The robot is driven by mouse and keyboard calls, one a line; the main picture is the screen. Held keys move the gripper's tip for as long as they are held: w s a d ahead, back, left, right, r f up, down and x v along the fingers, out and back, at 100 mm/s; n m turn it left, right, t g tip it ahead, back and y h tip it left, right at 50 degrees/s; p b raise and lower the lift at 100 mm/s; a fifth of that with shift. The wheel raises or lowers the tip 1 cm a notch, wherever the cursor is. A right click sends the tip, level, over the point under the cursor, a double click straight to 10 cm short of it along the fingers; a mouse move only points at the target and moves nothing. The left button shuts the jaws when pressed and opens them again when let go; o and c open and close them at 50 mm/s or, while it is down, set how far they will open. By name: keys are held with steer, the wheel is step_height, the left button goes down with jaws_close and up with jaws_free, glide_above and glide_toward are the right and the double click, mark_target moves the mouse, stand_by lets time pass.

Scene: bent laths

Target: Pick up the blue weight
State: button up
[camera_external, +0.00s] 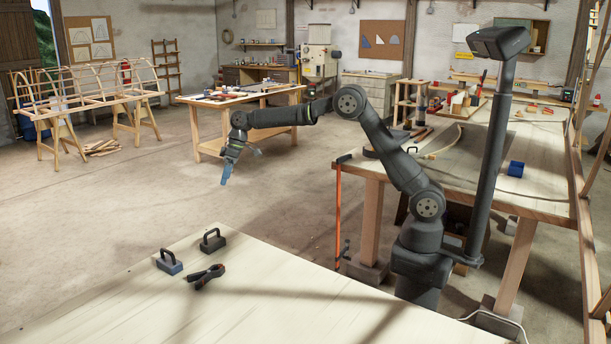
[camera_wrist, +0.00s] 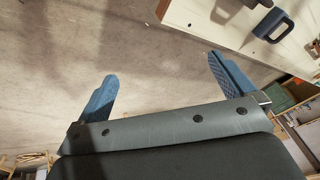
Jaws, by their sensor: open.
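The blue weight (camera_external: 169,265), a small blue block with a dark arched handle, stands on the pale table in the foreground of the external view. A dark grey weight (camera_external: 213,243) with a similar handle stands behind it to the right. In the wrist view a bluish-grey handled weight (camera_wrist: 270,25) shows at the upper right, most likely the blue one. My gripper (camera_external: 225,180) hangs in the air beyond the table's far edge, apart from both weights. In the wrist view my gripper (camera_wrist: 160,67) has its blue fingers wide apart, with only floor between them.
A black spring clamp (camera_external: 206,278) lies just right of the blue weight. The pale table (camera_external: 250,310) is otherwise mostly clear. A workbench (camera_external: 540,200) with a blue roll (camera_external: 516,168) stands at the right. An orange bar clamp (camera_external: 338,215) stands upright by that bench.

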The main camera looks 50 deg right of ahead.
steer(key=s+a+n+y, duration=0.1)
steer(key=s+a+n, duration=0.15)
steer(key=a, duration=0.45)
steer(key=s+a+n, duration=0.2)
steer(key=a+n, duration=0.1)
steer(key=a, duration=0.4)
steer(key=n+g+y, duration=0.1)
steer(key=n, duration=0.4)
glide_toward(168, 260)
steer(key=shift+x, duration=4.3)
steer(key=shift+s, duration=0.2)
steer(key=shift+c, duration=0.5)
steer(key=c, duration=1.4)
steer(key=shift+c, duration=0.9)
steer(key=shift+r, duration=0.1)
